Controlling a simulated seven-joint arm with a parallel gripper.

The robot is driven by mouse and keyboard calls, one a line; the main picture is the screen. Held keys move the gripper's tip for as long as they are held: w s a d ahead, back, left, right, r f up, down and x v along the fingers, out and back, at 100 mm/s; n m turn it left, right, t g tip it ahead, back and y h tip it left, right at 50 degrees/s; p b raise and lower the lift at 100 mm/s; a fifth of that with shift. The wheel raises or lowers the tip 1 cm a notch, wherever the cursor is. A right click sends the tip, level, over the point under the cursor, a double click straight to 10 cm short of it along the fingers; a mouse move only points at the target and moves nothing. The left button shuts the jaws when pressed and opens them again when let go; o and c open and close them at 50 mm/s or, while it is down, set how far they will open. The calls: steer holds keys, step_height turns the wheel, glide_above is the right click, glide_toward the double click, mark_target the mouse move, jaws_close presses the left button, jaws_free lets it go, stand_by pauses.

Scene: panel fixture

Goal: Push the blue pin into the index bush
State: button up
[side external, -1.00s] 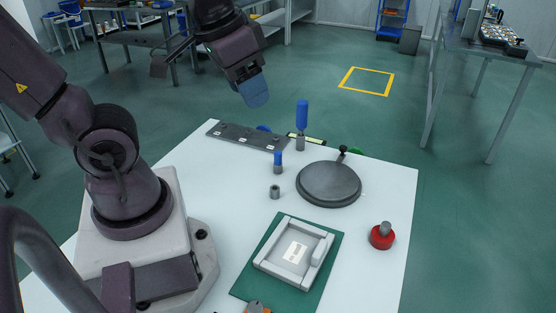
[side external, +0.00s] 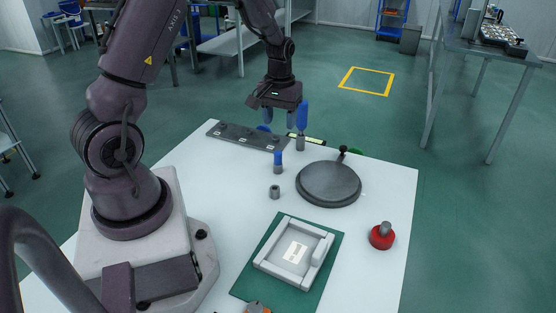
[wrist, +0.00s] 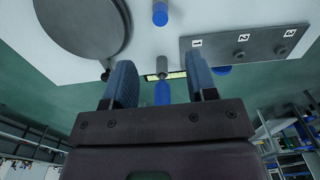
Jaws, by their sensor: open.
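Two upright blue-topped pieces with grey lower parts stand on the white table: a short one (side external: 278,157) and a taller one (side external: 301,116) behind it. I cannot tell for sure which is the blue pin. A small grey ring-like bush (side external: 274,191) stands in front of the short one; I cannot tell if it is the index bush. My gripper (side external: 279,122) is open with fingers down, above the table's back edge, by the taller piece. In the wrist view the taller piece (wrist: 162,92) appears between the fingers, untouched as far as I see; the short one (wrist: 160,16) is farther up.
A grey bar (side external: 240,136) with labels 1, 2, 3 lies at the back left, with a blue thing (side external: 263,128) behind it. A dark round disc (side external: 329,184), a grey frame on a green mat (side external: 240,285) and a red-based knob (side external: 381,236) occupy the right and front.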

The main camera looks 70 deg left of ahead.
mark_target(278, 154)
step_height(278, 154, down, 6)
steer(key=shift+f, duration=0.1)
steer(key=f, duration=0.5)
steer(key=shift+s+d, duration=0.2)
steer(key=shift+s, duration=0.05)
jaws_close()
